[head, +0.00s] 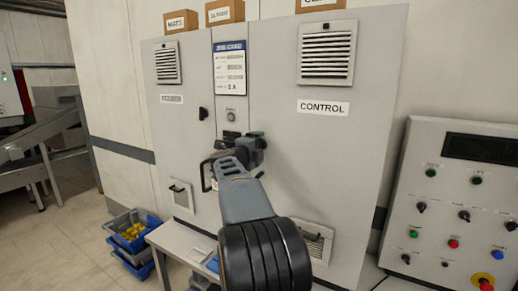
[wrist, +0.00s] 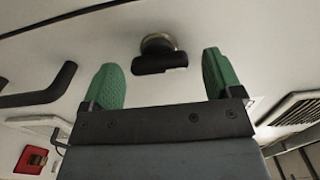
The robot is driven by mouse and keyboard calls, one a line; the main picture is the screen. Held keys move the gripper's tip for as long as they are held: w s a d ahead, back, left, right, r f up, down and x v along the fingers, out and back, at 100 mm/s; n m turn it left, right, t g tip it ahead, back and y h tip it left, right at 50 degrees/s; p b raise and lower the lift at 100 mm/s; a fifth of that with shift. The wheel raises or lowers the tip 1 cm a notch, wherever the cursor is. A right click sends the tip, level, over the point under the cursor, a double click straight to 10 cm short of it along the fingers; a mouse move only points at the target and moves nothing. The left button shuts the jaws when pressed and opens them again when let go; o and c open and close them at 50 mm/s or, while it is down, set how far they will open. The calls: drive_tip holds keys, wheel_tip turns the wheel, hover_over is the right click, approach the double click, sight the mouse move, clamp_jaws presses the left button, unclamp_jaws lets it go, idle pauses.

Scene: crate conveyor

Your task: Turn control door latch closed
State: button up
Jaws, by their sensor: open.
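The CONTROL door (head: 325,165) is the right-hand grey cabinet door and looks shut in the head view. In the wrist view, a latch (wrist: 160,64) with a black bar on a round metal base stands on a pale panel, its bar lying across the picture. My gripper (wrist: 163,76) is open, with its two green fingers on either side of the latch and gaps to both. Nothing is held. In the head view my arm reaches up to the middle of the cabinet, and my gripper (head: 242,143) blocks a clear sight of the latch there.
A black bar handle (wrist: 40,90) is close left of the fingers in the wrist view. The left cabinet door (head: 180,140) has a small black latch (head: 203,113). A control panel (head: 460,200) stands at right. Blue bins (head: 140,262) and a low table are below left.

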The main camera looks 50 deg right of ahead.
drive_tip(key=b+v, duration=0.2)
drive_tip(key=v, duration=1.1)
drive_tip(key=shift+w, duration=0.1)
drive_tip(key=w+a+f+n+t+y, duration=0.5)
drive_tip(key=w+a+n+t+y, duration=0.45)
drive_tip(key=n, duration=0.55)
drive_tip(key=s+a+f+n+y, duration=0.2)
drive_tip(key=a+f+n+y, duration=0.5)
drive_tip(key=a+f+n, duration=0.15)
drive_tip(key=s+a+f+n+g, duration=0.4)
drive_tip(key=s+f, duration=0.3)
drive_tip(key=s, duration=0.3)
drive_tip(key=s+a+f+n+g, duration=0.4)
drive_tip(key=s+f+n+g, duration=0.1)
drive_tip(key=s, duration=0.6)
wheel_tip(320, 180, down, 2)
drive_tip(key=shift+a+f+n+g+y+p, duration=0.25)
drive_tip(key=shift+n+g+y+p, duration=0.15)
drive_tip(key=shift+g, duration=0.35)
